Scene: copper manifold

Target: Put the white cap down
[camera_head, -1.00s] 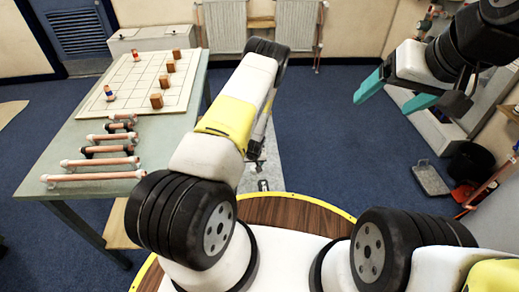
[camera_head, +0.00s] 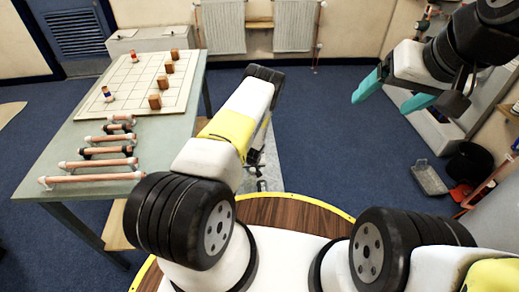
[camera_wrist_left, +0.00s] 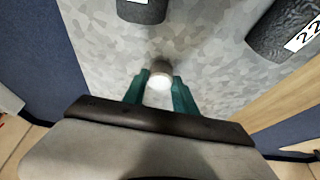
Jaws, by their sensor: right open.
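The white cap (camera_wrist_left: 160,82) shows in the left wrist view as a pale round face with a greyish side behind it. My left gripper (camera_wrist_left: 160,90) has a teal finger on each side of the cap, and both appear to touch it. The cap is over or on a mottled grey surface (camera_wrist_left: 215,65); I cannot tell whether it touches that surface. In the head view my left arm hides the cap and most of that gripper. My right gripper (camera_head: 390,95) is open and empty, raised at the upper right.
Two dark textured objects (camera_wrist_left: 285,30) (camera_wrist_left: 142,10) stand near the cap, one with a "22" label. On the left, a table (camera_head: 150,150) holds several copper pipes (camera_head: 95,178) and a white gridded board (camera_head: 120,95) with wooden blocks. Blue floor (camera_head: 330,130) lies open ahead.

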